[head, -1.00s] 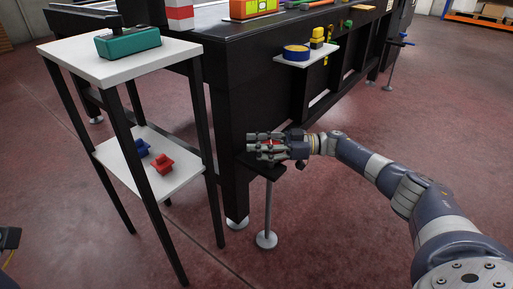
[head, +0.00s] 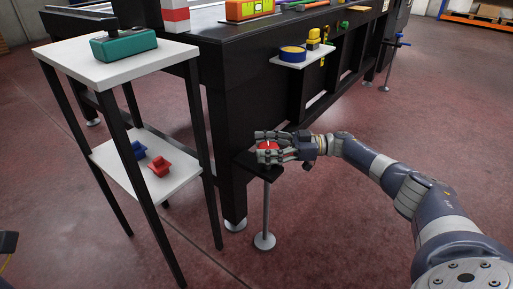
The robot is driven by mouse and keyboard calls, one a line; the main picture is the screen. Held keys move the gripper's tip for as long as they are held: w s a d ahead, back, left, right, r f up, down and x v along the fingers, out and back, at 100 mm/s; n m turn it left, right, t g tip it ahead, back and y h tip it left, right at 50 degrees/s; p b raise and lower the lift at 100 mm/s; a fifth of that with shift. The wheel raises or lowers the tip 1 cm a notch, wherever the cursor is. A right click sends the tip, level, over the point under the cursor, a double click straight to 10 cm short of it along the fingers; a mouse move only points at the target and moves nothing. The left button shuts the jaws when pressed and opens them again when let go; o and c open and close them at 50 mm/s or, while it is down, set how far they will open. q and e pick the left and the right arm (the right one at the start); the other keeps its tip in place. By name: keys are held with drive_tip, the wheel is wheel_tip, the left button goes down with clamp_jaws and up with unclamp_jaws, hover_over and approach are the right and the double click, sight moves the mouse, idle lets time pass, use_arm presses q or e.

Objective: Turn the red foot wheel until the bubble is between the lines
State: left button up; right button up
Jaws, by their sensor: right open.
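The red foot wheel (head: 268,146) sits at the top of a metal foot post beside the near corner of the black table. It has a white mark on it. My right gripper (head: 264,145) is open, with its fingers around the wheel's sides; the fingers and a dark plate hide part of the wheel. I cannot tell if they touch it. An orange level (head: 250,10) with a yellow-green window lies on the table top at the upper edge of the view. Its bubble and lines are too small to make out. My left gripper does not show.
A white two-shelf stand (head: 103,64) at the left carries a green box (head: 124,45), with a blue knob (head: 138,150) and a red knob (head: 159,166) below. A white side shelf (head: 302,56) holds a blue-rimmed round item. The floor in front is clear.

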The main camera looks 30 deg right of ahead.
drive_tip(key=v, duration=0.9)
drive_tip(key=shift+d, duration=0.25)
drive_tip(key=shift+s+d, duration=0.1)
drive_tip(key=shift+s, duration=0.05)
